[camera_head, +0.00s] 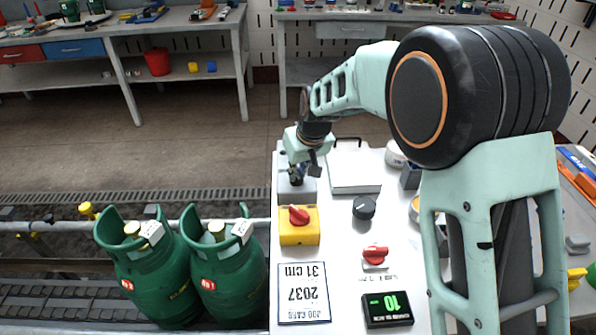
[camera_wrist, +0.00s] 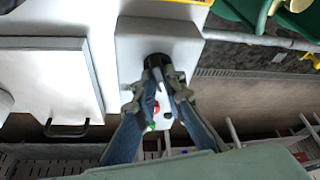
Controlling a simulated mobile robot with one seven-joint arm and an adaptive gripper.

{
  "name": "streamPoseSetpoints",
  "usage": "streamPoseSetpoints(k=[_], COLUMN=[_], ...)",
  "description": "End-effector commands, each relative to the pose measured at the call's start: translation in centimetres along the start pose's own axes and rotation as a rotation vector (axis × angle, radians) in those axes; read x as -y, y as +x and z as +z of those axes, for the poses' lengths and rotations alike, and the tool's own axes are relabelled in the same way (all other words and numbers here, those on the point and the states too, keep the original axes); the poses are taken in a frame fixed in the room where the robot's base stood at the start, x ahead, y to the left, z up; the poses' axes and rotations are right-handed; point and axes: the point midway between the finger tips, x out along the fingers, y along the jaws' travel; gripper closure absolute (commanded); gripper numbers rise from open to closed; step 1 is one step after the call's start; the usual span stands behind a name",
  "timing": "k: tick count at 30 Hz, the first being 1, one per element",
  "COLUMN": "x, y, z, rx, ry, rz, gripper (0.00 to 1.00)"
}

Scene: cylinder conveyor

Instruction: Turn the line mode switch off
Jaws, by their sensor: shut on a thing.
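A light grey switch box (camera_head: 297,194) stands at the far left of the white panel. In the wrist view the same box (camera_wrist: 150,38) carries a black knob (camera_wrist: 155,61). My gripper (camera_head: 296,176) points down at this box, and in the wrist view its fingers (camera_wrist: 163,88) are closed around the knob. The fingers hide part of the knob, so its exact angle cannot be told. A red spot (camera_wrist: 163,106) and a green spot (camera_wrist: 150,127) show near the fingers. No label on this box is readable.
A yellow box with a red rotary switch (camera_head: 299,215), a black dial (camera_head: 363,207) and another red switch (camera_head: 375,254) share the panel. A raised pale plate (camera_head: 354,172) is right of my gripper. Two green gas cylinders (camera_head: 222,280) stand at the left.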

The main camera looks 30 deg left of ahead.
Motion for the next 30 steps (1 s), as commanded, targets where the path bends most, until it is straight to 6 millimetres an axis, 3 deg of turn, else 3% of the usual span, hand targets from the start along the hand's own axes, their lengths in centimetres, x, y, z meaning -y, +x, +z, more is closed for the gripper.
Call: streamPoseSetpoints(k=[15, 30], x=[0.28, 0.23], y=[-0.01, -0.01], z=[-0.04, -0.03], rx=[0.001, 0.001], ry=[0.298, 0.352], rz=[0.124, 0.145], gripper=[1.0, 1.0])
